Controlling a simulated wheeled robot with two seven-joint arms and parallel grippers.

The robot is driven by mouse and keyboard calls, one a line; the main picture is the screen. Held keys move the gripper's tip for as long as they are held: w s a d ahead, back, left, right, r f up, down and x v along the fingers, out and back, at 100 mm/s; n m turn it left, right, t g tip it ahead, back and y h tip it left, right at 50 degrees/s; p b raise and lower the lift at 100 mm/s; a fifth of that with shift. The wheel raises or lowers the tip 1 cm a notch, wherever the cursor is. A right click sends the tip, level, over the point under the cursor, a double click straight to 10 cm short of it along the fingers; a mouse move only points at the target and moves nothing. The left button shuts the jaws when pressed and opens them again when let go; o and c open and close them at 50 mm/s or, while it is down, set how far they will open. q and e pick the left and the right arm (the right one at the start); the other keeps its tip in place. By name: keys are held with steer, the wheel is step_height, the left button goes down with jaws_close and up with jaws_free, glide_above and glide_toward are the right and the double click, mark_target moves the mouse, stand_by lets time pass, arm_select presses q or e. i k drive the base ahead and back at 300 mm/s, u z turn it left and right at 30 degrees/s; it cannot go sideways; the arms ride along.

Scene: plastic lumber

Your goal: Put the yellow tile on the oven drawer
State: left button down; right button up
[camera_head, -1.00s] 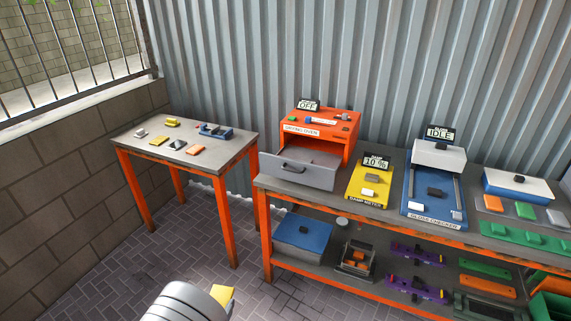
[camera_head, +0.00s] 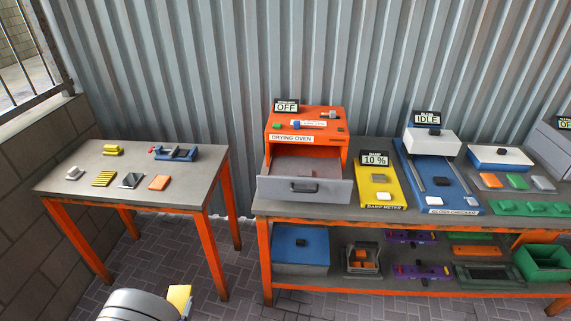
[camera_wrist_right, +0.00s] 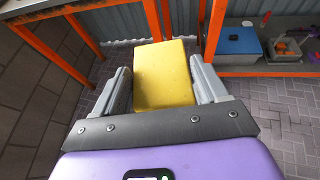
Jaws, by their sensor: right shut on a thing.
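The yellow tile (camera_wrist_right: 164,75) is held between the two grey fingers of my right gripper (camera_wrist_right: 163,88). In the head view the tile (camera_head: 179,298) shows at the bottom, with my right gripper (camera_head: 184,308) partly hidden behind my own arm. It is in the air, in front of the gap between the two tables. The orange drying oven (camera_head: 307,141) reads OFF and stands on the long workbench. Its drawer (camera_head: 305,188) is pulled open toward me, and the part of its floor that shows looks empty. My left gripper is not in view.
The small table (camera_head: 72,183) at left holds several coloured pieces and a blue tool. A yellow damp meter (camera_head: 379,187) stands right of the oven, close to the drawer. A blue gloss checker (camera_head: 437,190) is beyond it. The bench's lower shelf holds bins and parts.

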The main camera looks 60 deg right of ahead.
mark_target(305, 172)
steer(key=z, duration=0.8)
steer(key=i, duration=0.85)
steer(key=z, duration=1)
